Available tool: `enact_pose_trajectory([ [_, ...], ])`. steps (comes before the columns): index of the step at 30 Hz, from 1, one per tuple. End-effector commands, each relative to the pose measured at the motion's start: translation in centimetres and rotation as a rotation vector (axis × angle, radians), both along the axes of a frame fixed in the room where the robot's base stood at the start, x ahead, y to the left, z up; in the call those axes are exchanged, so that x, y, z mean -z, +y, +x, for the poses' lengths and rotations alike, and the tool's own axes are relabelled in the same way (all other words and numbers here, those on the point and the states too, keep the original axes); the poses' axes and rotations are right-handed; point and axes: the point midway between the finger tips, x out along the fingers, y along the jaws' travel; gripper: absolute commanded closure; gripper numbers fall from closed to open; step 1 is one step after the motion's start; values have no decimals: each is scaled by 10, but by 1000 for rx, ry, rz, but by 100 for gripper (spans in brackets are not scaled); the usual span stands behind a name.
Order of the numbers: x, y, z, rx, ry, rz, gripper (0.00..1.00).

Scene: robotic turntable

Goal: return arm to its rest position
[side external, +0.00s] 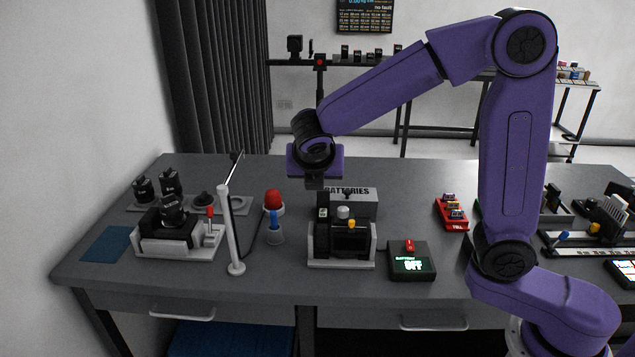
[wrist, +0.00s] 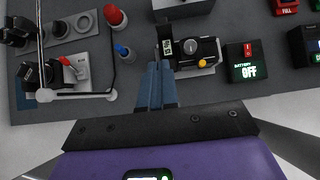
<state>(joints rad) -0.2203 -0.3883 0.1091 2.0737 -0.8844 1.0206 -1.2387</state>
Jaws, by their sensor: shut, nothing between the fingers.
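My gripper (wrist: 156,70) is shut and empty; in the wrist view its two blue-grey fingers lie side by side with nothing between them. In the side view my purple arm reaches left, and the gripper hangs above the table. Below it stands a black device on a white base (side external: 341,264), with a round knob and a yellow lever; it also shows in the wrist view (wrist: 190,48). The fingertips look above its near left side in the wrist view; I cannot tell the exact height. In the side view the fingertips are hard to make out against the device.
The grey table (side external: 290,285) holds a batteries box (side external: 352,204), a battery box reading OFF (side external: 411,262), a red tray (side external: 452,214), a red-topped post (side external: 274,202) and a thin white pole (side external: 230,230). A camera-like device (side external: 175,232) stands left. The air above the gripper is clear.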

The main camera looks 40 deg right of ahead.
Motion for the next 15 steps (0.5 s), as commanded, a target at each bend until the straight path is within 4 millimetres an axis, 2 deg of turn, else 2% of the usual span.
enact_pose_trajectory([
  [3,-4,3,-4,2,-2,7,100],
  [8,0,2,-17,53,-9,78,100],
  [15,15,-3,-61,234,-18,294,100],
])
